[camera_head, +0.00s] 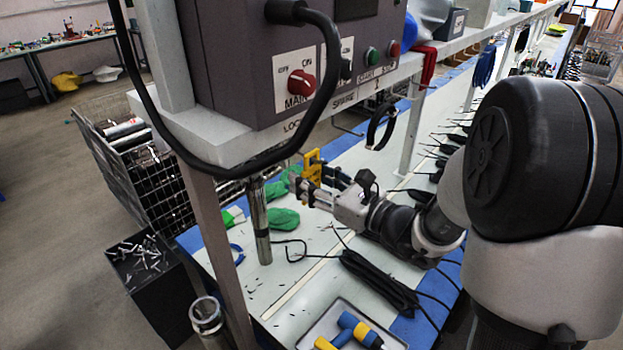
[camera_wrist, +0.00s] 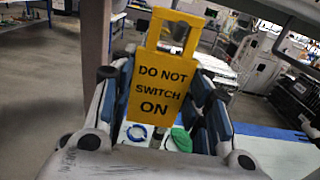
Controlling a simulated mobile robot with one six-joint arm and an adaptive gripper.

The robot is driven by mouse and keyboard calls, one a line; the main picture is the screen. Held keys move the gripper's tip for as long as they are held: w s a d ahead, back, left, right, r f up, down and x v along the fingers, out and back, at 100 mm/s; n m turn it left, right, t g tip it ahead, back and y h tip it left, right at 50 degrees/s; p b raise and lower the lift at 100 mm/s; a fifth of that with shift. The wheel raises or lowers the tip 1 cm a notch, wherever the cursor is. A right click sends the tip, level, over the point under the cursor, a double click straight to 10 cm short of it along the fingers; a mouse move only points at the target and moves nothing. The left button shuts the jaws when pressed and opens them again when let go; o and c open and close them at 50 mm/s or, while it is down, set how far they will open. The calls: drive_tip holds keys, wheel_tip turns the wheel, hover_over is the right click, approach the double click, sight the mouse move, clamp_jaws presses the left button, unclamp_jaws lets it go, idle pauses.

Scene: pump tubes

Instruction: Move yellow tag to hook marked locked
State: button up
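The yellow tag (camera_wrist: 160,88) reads "DO NOT SWITCH ON" and has a loop at its top. It stands upright between the blue-padded fingers of my gripper (camera_wrist: 168,112), which appears shut on it. In the head view the tag (camera_head: 312,164) is at the tip of my gripper (camera_head: 318,180), held above the bench and below the rail. A rail label beginning "LOC" (camera_head: 293,126) is under the control box; the black cable covers the rest of it. A "SPARE" label (camera_head: 343,103) is to its right. I cannot make out a hook under the "LOC" label.
The grey control box (camera_head: 262,60) has a red rotary switch (camera_head: 301,83). A thick black cable loops in front of the rail. A metal tube (camera_head: 260,225) stands left of my gripper. Green gloves (camera_head: 284,219) and a black cable bundle (camera_head: 375,283) lie on the bench.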

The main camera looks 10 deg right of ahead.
drive_tip(key=o, duration=0.5)
